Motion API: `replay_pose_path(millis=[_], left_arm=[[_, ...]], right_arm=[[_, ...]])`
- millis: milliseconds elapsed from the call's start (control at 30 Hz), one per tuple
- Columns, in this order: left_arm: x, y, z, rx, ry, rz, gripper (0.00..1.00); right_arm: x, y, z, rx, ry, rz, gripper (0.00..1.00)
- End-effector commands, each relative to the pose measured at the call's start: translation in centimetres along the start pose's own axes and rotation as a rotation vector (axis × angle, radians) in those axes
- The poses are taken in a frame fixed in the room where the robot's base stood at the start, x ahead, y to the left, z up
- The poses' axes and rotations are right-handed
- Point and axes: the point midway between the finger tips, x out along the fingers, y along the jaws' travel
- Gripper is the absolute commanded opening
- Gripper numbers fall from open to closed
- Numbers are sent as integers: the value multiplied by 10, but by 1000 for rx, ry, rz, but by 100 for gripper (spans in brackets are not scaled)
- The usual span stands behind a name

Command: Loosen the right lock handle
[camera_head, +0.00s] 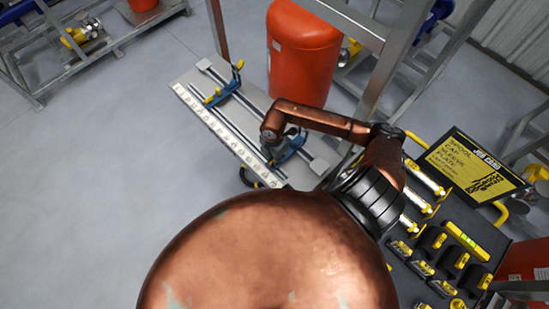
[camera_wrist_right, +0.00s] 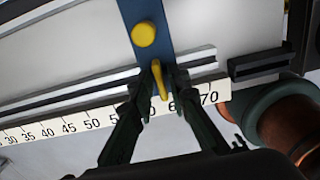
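The rail board (camera_head: 182,90) carries a number scale and two blue stops. The left stop (camera_head: 222,92) with its yellow handle stands clear of my arms. The right stop (camera_head: 290,148) is partly hidden by my right arm in the head view. In the right wrist view the right stop shows as a blue bar (camera_wrist_right: 146,10) with a round yellow knob (camera_wrist_right: 144,34). Below the knob is the yellow right lock handle (camera_wrist_right: 158,82). My right gripper (camera_wrist_right: 161,74) has its fingertips close on both sides of this handle, apparently touching it. My left gripper is not in view.
An orange-red tank (camera_head: 303,55) stands behind the board, beside a grey metal frame (camera_head: 392,55). A dark tray (camera_head: 398,272) of yellow-marked parts and a yellow sign (camera_head: 470,168) are at the right.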

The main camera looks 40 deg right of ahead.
Motion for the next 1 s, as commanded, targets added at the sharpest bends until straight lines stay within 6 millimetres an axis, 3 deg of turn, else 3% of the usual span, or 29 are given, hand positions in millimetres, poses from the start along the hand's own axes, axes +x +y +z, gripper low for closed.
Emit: replay_pose_path(millis=[200,467,1000], left_arm=[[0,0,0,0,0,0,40],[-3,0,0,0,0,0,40],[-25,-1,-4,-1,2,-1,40]], right_arm=[[0,0,0,0,0,0,0],[-1,0,0,28,1,1,0],[-1,1,-1,295,2,2,0]])
